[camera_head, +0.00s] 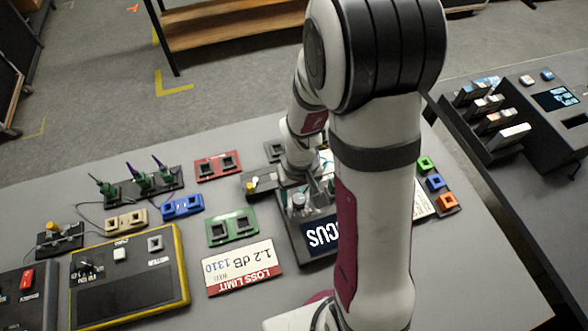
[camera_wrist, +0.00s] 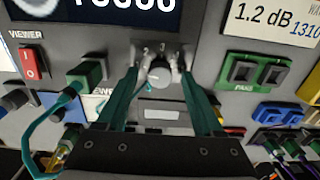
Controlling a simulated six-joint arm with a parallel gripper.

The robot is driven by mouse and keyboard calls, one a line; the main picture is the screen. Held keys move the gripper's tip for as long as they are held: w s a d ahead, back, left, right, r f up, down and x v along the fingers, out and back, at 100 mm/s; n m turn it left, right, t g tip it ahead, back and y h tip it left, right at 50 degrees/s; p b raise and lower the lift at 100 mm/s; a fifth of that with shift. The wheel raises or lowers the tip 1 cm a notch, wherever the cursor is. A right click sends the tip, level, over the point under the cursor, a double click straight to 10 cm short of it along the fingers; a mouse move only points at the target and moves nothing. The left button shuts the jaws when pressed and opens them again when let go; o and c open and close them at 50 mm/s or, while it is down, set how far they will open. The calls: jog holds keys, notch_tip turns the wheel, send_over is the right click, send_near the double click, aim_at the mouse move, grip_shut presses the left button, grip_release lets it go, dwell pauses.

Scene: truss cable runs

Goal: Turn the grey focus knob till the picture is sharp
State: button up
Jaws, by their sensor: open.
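The grey focus knob (camera_wrist: 159,73) shows in the wrist view, with a lighter pointer cap and small scale marks above it. My gripper (camera_wrist: 160,80) has its two teal fingers apart, one on each side of the knob. I cannot tell whether either finger touches it. The dark FOCUS sign (camera_head: 320,234) is partly behind my arm in the head view. In the wrist view, only the lower part of its white lettering (camera_wrist: 125,6) shows.
A red switch (camera_wrist: 32,63) labelled VIEWER and a green connector (camera_wrist: 85,76) with a cable sit left of the knob. A green double socket (camera_wrist: 255,72) is to the right. A yellow-edged box (camera_head: 130,276) and a loss-limit card (camera_head: 240,267) lie on the table.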

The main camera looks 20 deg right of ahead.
grip_shut()
dwell(0.4)
jog(key=m, duration=0.3)
jog(key=shift+m, duration=2.3)
grip_release()
